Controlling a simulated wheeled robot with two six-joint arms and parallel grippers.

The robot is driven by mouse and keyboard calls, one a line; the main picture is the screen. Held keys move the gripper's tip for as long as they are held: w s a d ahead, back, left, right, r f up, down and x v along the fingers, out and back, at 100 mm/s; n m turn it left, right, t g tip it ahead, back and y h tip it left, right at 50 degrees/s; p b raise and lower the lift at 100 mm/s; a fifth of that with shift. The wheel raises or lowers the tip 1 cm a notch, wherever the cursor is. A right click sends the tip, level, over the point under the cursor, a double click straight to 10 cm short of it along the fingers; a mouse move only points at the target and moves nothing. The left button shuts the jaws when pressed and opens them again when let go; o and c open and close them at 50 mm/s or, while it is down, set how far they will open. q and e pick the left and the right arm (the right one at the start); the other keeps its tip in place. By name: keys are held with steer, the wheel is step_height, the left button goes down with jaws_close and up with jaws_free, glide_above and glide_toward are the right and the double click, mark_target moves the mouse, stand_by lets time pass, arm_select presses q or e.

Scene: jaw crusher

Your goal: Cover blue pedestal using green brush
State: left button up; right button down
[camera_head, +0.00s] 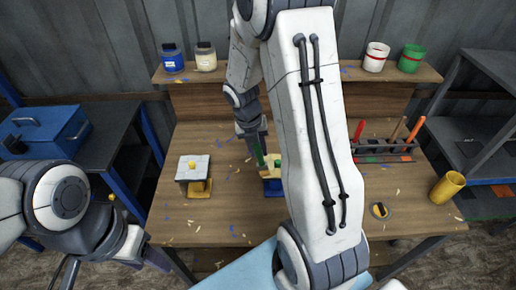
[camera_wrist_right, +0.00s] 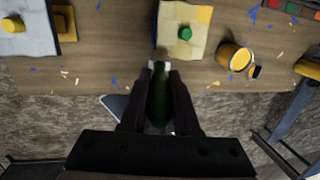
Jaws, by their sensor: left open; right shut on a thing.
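My right gripper (camera_head: 251,133) is shut on the green brush (camera_head: 259,153), which hangs tilted down beside the blue pedestal (camera_head: 273,188). In the right wrist view, the brush's green handle (camera_wrist_right: 160,98) lies between the fingers; its tip is not clear. The blue pedestal carries a cream block with a green knob (camera_wrist_right: 185,33). That block's top (camera_wrist_right: 170,30) has an orange patch at one corner. The head view partly hides the pedestal behind my right arm. My left gripper (camera_head: 135,247) is open at the lower left, away from the pedestals; its fingers are hard to make out.
A yellow pedestal (camera_head: 198,187) with a pale block and yellow knob stands to the left. Paint jars stand on the back shelf (camera_head: 225,76). Chips litter the table.

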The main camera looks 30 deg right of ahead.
steer(key=shift+s+d, duration=0.1)
steer(key=shift+s+d+r+p, duration=0.15)
steer(key=shift+s+d+p, duration=0.15)
steer(key=shift+d+p, duration=0.2)
steer(key=shift+s+d+p, duration=0.35)
steer(key=shift+d+p, duration=0.1)
steer(key=shift+d, duration=0.1)
steer(key=shift+s+d+p, duration=1.55)
steer(key=shift+s+d, duration=0.3)
steer(key=shift+d, duration=1.1)
steer(key=shift+w+a+p, duration=0.35)
steer(key=shift+w+a, duration=0.25)
steer(key=shift+a, duration=0.35)
steer(key=shift+w+a+p, duration=0.3)
steer(key=shift+w+a, duration=0.25)
steer(key=shift+a, duration=0.35)
steer(key=shift+w+a+p, duration=0.35)
steer(key=shift+w+a, duration=0.25)
steer(key=shift+a, duration=0.35)
steer(key=shift+w+a+p, duration=0.3)
steer(key=shift+w+a, duration=0.15)
steer(key=shift+a, duration=0.25)
steer(key=shift+w+a+p, duration=0.3)
steer(key=shift+w+a, duration=0.1)
steer(key=shift+a, duration=0.25)
